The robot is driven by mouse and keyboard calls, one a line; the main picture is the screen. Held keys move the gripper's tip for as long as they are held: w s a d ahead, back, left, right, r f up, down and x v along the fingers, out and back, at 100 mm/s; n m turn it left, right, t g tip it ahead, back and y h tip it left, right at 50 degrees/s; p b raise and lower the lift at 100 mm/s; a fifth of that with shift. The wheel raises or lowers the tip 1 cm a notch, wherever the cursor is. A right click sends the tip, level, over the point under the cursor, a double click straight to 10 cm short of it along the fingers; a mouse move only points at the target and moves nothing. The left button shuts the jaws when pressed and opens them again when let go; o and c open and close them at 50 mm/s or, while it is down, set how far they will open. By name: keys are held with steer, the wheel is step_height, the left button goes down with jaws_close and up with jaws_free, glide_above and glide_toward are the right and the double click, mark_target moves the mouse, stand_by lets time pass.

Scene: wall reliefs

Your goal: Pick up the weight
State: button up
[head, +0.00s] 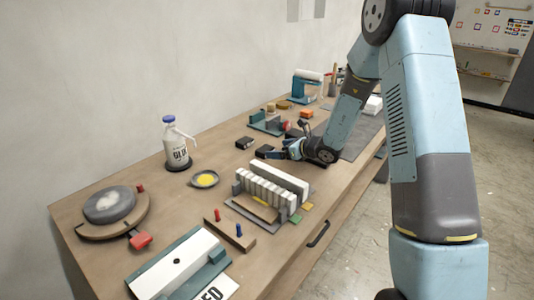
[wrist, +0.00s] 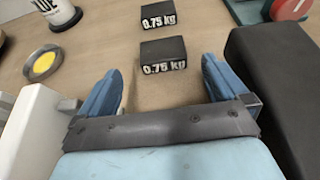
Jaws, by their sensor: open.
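Two dark block weights labelled "0.75 kg" show in the wrist view. The nearer weight (wrist: 164,56) lies just beyond my open fingertips and between their lines. The farther weight (wrist: 168,19) lies behind it, with a gap between them. In the head view one weight (head: 245,142) sits left of the other weight (head: 265,151), which lies close to my gripper (head: 281,153). In the wrist view my gripper (wrist: 160,85) is open, with two blue fingers apart and bare wooden table between them. Nothing is held.
A white slotted rack (head: 268,190) stands in front of my gripper on the wooden table (head: 160,212). A glue bottle (head: 177,145) and a dish with yellow contents (head: 205,179) are to the left. A teal device (head: 268,122) stands behind the weights.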

mark_target(266, 149)
steer(key=shift+x, duration=3.45)
steer(key=shift+d, duration=0.1)
steer(key=shift+c, duration=0.4)
steer(key=c, duration=1.5)
steer(key=shift+w+r, duration=0.1)
steer(key=shift+c, duration=0.2)
steer(key=shift+r, duration=0.15)
